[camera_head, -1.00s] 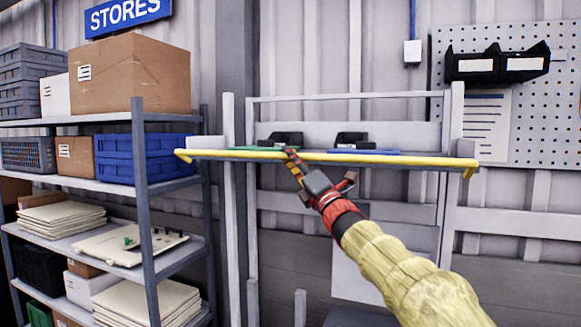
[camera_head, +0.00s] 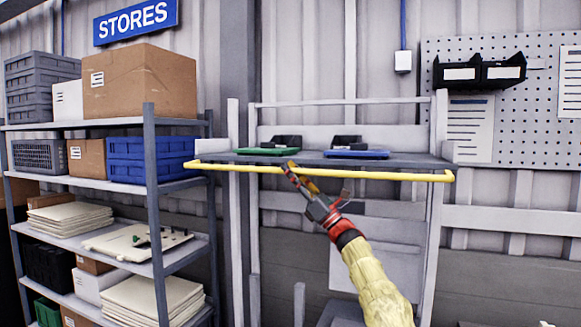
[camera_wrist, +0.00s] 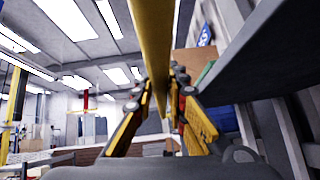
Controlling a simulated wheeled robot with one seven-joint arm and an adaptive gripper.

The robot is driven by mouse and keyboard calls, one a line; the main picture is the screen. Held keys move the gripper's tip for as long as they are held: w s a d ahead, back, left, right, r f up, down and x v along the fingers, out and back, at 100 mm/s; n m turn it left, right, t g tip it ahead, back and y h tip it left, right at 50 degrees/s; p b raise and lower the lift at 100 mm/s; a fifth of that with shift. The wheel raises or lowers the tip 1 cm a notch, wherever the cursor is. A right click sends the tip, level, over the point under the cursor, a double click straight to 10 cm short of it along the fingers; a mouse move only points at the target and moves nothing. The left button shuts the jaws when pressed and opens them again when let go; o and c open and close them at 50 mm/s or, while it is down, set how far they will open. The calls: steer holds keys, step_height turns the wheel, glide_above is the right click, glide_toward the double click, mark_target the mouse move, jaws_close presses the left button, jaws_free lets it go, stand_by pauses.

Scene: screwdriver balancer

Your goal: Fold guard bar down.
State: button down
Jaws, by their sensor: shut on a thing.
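The yellow guard bar (camera_head: 380,174) runs across the front of a grey shelf and now hangs slightly below and in front of the shelf's front edge. Its bent ends are at the left and right of the shelf. My gripper (camera_head: 291,167) is at the bar, left of its middle, reaching up from below. In the wrist view the bar (camera_wrist: 152,45) passes between the two fingers of my gripper (camera_wrist: 168,100), which are closed around it. The exact finger contact is partly hidden behind the bar.
The grey shelf (camera_head: 310,158) carries a green tray (camera_head: 267,152) and a blue tray (camera_head: 357,154) with dark items. A storage rack (camera_head: 157,220) with boxes stands close on the left. A pegboard (camera_head: 550,110) hangs on the right wall. Open space lies below the bar.

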steer(key=shift+w+f+n+g+y+p, duration=0.15)
steer(key=shift+n+g+y+p, duration=0.3)
steer(key=shift+n+g, duration=0.55)
steer(key=shift+f+n+g+y+p, duration=0.3)
steer(key=shift+n+g+p, duration=0.4)
steer(key=shift+n+g, duration=0.3)
steer(key=shift+w+f+n+g+y+p, duration=0.15)
steer(key=shift+n+g+y+p, duration=0.3)
steer(key=shift+n+g, duration=0.55)
steer(key=shift+f+n+g+p, duration=0.3)
steer(key=shift+f+n+p, duration=0.1)
steer(key=shift+n, duration=0.3)
steer(key=c, duration=1.8)
jaws_free()
steer(key=shift+r, duration=0.1)
steer(key=shift+o, duration=0.2)
steer(key=shift+d, duration=0.1)
steer(key=v, duration=1.2)
steer(key=shift+r, duration=0.1)
